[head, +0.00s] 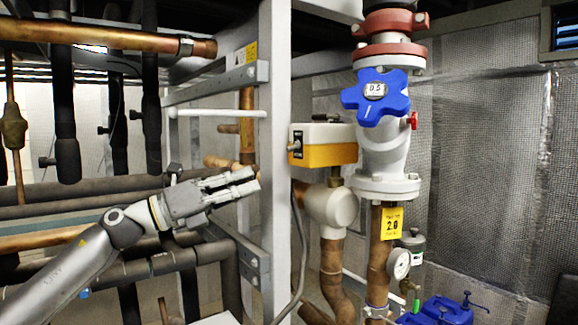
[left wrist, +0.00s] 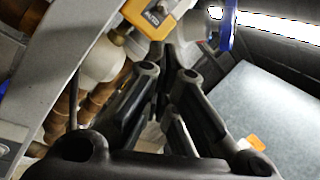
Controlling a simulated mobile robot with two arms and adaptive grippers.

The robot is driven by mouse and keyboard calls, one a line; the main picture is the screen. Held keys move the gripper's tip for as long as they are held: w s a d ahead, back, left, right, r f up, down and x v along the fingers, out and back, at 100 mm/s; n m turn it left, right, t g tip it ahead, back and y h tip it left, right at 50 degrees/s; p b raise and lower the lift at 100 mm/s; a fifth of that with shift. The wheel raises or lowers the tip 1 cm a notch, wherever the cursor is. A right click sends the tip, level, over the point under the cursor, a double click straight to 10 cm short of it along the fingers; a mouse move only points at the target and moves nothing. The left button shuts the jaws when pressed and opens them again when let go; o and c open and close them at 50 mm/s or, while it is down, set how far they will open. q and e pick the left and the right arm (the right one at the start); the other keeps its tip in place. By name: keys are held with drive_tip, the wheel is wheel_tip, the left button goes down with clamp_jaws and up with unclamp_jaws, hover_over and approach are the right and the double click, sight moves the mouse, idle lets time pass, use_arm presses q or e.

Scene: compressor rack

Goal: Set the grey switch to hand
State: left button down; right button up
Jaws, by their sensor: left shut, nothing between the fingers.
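A yellow and white box (head: 325,143) is mounted on the pipework right of the grey upright, with a small dark labelled panel (head: 297,145) on its left end. In the left wrist view the yellow box (left wrist: 160,18) is cut by the top edge and its label reads AUTO. The grey switch itself is too small or cut off to make out its setting. My left gripper (head: 252,180) is left of the upright, lower than the box and apart from it. Its fingers are shut and empty; they also show in the left wrist view (left wrist: 168,72). My right gripper is out of view.
The grey upright (head: 274,160) stands close to my left fingertips. Dark insulated pipes (head: 66,110) and copper pipes (head: 100,36) crowd the left. A valve with a blue handwheel (head: 376,97) is right of the box. Blue-topped items (head: 440,309) are low at right.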

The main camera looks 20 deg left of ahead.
sight(305, 161)
use_arm(q)
drive_tip(key=p+x, duration=0.5)
drive_tip(key=x, duration=0.4)
drive_tip(key=shift+w+d+r, duration=0.1)
drive_tip(key=shift+w+r, duration=0.1)
drive_tip(key=shift+w+d+p, duration=0.2)
drive_tip(key=shift+w+p, duration=0.1)
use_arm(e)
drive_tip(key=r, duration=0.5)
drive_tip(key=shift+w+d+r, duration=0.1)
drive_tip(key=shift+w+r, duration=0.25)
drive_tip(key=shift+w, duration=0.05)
use_arm(q)
drive_tip(key=shift+a, duration=0.1)
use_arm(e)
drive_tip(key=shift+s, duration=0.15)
